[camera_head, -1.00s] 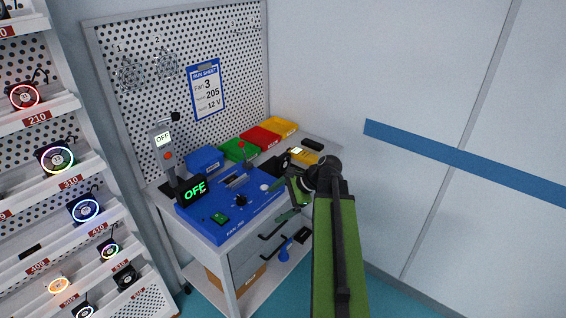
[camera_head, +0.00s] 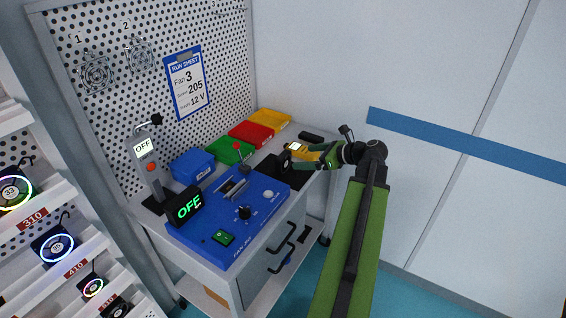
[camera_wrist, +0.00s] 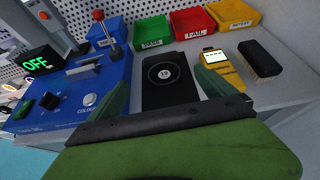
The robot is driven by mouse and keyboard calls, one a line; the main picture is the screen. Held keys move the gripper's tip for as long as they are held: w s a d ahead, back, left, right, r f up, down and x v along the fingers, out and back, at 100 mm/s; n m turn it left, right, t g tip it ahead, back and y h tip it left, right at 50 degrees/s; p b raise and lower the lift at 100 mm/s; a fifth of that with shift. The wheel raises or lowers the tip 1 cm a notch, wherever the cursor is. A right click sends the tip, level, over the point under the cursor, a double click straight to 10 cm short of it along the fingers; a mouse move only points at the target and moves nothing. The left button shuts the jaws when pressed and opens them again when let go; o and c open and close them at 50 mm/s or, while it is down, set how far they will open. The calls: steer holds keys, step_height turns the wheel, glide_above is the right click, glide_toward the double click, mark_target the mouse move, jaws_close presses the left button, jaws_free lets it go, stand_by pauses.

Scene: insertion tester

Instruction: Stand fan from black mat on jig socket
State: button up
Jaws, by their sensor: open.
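A dark fan (camera_wrist: 165,73) with a round hub marked 19 is on the black mat (camera_wrist: 170,97) in the wrist view. It is black on black, so its outline is hard to make out. In the head view the mat (camera_head: 268,170) lies right behind the blue jig (camera_head: 222,236). The jig's socket (camera_head: 232,187) is a grey slotted part on its top, with a red-knobbed lever beside it. My gripper (camera_wrist: 164,92) is open, its green fingers on either side of the fan in the picture. Contact cannot be told.
Blue, green (camera_head: 230,151), red (camera_head: 251,132) and yellow bins line the back of the bench. A yellow meter (camera_head: 303,150) and a black-topped brush (camera_wrist: 262,60) lie right of the mat. An OFF display (camera_head: 188,206) stands at the jig's left. Lit fans fill the left shelves.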

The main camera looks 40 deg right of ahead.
mark_target(285, 156)
steer(key=b+x, duration=0.1)
steer(key=x, duration=0.2)
steer(key=b+x, duration=0.1)
steer(key=x, duration=0.2)
steer(key=b+x, duration=0.2)
steer(key=x, duration=0.1)
steer(key=shift+w+d+f, duration=0.15)
steer(key=shift+d+f, duration=0.1)
steer(key=shift+f, duration=0.1)
steer(key=shift+w+a+f, duration=0.15)
steer(key=shift+w, duration=0.35)
steer(key=shift+c, duration=0.3)
steer(key=c, duration=0.9)
steer(key=shift+r+p, duration=0.55)
steer(key=shift+r, duration=0.25)
steer(key=shift+f, duration=0.1)
